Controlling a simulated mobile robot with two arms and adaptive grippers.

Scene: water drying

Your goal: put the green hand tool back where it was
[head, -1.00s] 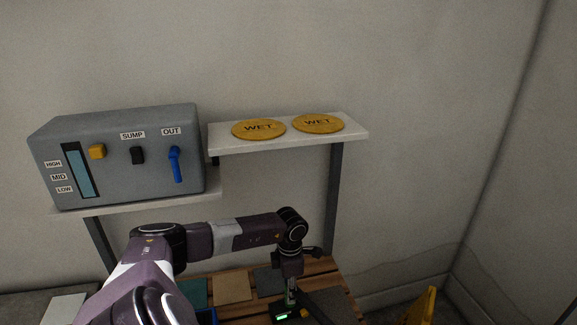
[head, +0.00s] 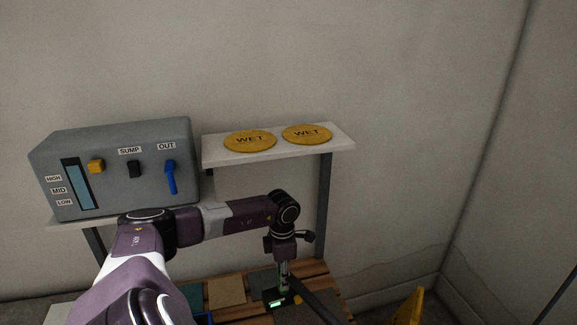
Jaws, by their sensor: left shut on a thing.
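My left gripper (head: 283,283) points straight down over the slatted wooden table, at the end of my left arm. It is shut on the green hand tool (head: 276,304), a small dark thing with bright green patches, seen low in the head view. The fingers and part of the tool are hard to make out. I cannot tell whether the tool touches the table. My right gripper is not in view.
The wooden table (head: 240,311) holds flat teal, tan and dark grey pieces, including a tan one (head: 226,291). Behind stand a grey control box (head: 120,165) and a white shelf (head: 215,153) with two yellow WET discs (head: 250,141). A yellow object (head: 411,308) stands at the lower right.

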